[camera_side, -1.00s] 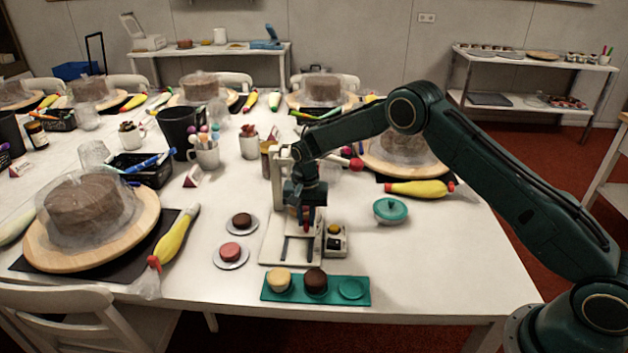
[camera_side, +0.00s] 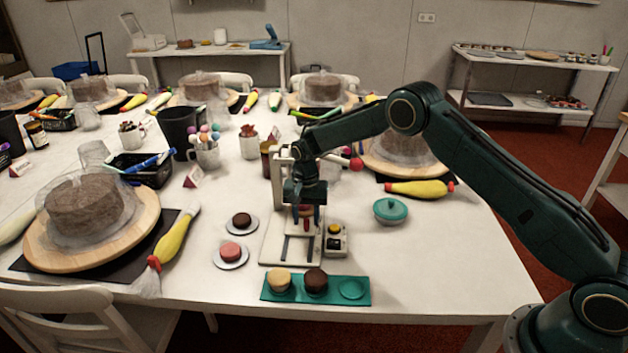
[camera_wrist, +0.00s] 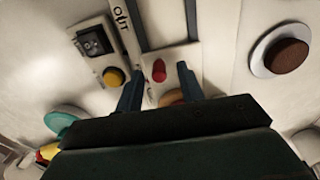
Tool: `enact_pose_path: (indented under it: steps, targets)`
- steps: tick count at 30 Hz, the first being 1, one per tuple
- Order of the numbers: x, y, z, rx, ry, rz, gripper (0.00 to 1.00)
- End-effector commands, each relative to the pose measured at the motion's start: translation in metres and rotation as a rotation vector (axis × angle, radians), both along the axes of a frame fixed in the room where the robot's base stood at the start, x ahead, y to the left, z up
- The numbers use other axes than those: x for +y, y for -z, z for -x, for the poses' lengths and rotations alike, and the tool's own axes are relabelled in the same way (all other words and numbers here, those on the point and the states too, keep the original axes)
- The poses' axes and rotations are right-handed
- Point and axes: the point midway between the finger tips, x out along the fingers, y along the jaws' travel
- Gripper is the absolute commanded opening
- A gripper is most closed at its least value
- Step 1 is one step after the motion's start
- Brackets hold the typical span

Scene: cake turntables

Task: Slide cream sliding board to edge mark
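A cream board (camera_side: 298,252) with dark rails stands on the white table behind the teal tray, with an upright frame at its back. In the wrist view its cream surface (camera_wrist: 175,58) carries a red knob (camera_wrist: 159,71), a dark rail and the printed word "OUT". My gripper (camera_side: 305,222) is over the board. In the wrist view my gripper (camera_wrist: 159,82) has its two fingers apart, one on each side of the red knob, with gaps showing. I cannot tell an edge mark apart.
A small box with a yellow button (camera_side: 334,229) adjoins the board's right side. The teal tray (camera_side: 330,295) holds two round cakes in front. Two small plates with cakes (camera_side: 231,254) lie left.

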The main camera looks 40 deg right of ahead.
Motion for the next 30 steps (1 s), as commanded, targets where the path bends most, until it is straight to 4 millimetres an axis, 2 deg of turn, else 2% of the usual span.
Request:
enact_pose_path:
  steps: [8,30]
  targets:
    - [0.0,-0.005,0.0,0.001,0.001,0.0,0.38]
    - [0.0,-0.056,0.0,0.0,0.001,0.0,0.38]
